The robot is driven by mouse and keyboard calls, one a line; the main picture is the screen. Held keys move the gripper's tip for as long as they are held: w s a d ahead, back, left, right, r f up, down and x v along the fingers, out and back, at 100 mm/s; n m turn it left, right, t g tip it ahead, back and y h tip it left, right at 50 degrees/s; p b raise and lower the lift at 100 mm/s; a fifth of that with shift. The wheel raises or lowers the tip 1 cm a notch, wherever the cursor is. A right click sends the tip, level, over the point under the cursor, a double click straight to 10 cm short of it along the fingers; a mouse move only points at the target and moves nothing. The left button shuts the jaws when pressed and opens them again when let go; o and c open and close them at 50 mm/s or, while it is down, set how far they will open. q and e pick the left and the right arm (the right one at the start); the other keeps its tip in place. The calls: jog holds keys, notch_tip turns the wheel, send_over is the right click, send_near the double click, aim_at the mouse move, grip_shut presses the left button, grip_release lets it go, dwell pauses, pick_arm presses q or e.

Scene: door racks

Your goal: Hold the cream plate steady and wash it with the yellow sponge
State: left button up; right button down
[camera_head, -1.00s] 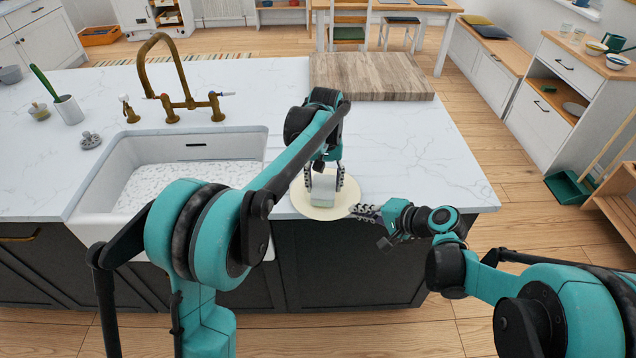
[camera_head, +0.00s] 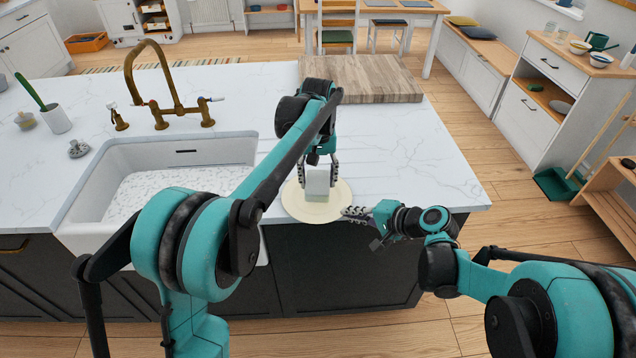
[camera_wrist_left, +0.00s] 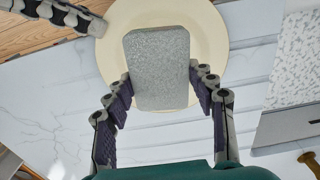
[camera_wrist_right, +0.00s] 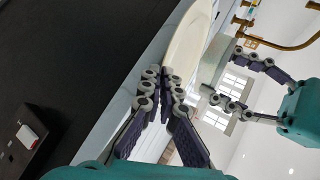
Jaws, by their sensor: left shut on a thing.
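The cream plate (camera_head: 292,203) lies at the front edge of the white counter, right of the sink. A sponge block (camera_head: 318,184) stands over the plate; its visible faces look pale grey, and yellow is not clear. My left gripper (camera_head: 319,178) is shut on the sponge from above, one finger on each side. The left wrist view shows the sponge (camera_wrist_left: 157,68) covering the plate's middle. My right gripper (camera_head: 350,212) is at the plate's right rim. In the right wrist view its fingertips (camera_wrist_right: 163,79) close together around the rim of the plate (camera_wrist_right: 188,48).
The white sink (camera_head: 90,195) with a brass tap (camera_head: 178,112) is left of the plate. A wooden board (camera_head: 360,78) lies at the back of the counter. A cup with a green brush (camera_head: 57,121) stands far left. The counter right of the plate is clear.

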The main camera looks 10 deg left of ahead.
dwell(0.4)
jog(key=c, duration=1.6)
grip_release()
jog(key=shift+c, duration=0.2)
jog(key=v, duration=1.2)
jog(key=shift+f, duration=0.1)
